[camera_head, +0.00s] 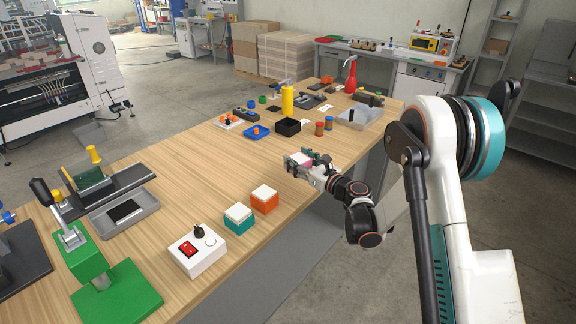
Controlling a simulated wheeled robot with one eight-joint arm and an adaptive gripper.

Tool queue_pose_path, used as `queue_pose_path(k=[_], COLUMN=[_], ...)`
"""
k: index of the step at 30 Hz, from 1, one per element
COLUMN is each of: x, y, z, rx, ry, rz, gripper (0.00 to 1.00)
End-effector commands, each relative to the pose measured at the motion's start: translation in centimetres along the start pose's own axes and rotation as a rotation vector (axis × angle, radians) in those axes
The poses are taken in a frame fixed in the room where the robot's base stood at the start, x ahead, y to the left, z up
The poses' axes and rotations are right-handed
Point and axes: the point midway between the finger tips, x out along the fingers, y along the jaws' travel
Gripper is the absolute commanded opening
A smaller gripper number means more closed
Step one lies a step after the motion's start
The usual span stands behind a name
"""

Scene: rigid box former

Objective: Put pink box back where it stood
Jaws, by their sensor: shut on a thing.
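The pink box (301,159) shows as a small pink and white patch between the fingers of my gripper (302,164). My gripper is shut on it, near the right edge of the wooden table (180,185). The fingers hide most of the box. I cannot tell how far above the table top it is. A teal box with a white top (239,218) and an orange box with a white top (264,200) stand close together on the table, nearer to the camera than my gripper.
A white switch box (197,251) stands near the teal box. A green press (105,280) is at the near left. A blue tray (257,133), black box (287,127), yellow bottle (287,100) and grey bin (357,118) stand beyond my gripper. The table's middle is clear.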

Motion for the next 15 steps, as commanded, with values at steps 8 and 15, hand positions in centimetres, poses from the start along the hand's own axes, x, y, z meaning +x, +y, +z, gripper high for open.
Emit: queue_pose_path(k=[8,15], x=[2.3,2.3], y=[3.0,3.2], z=[-2.6,-3.6], rx=[0.0,0.0], ry=[0.0,0.0], rz=[0.174,0.183], gripper=[0.23,0.23])
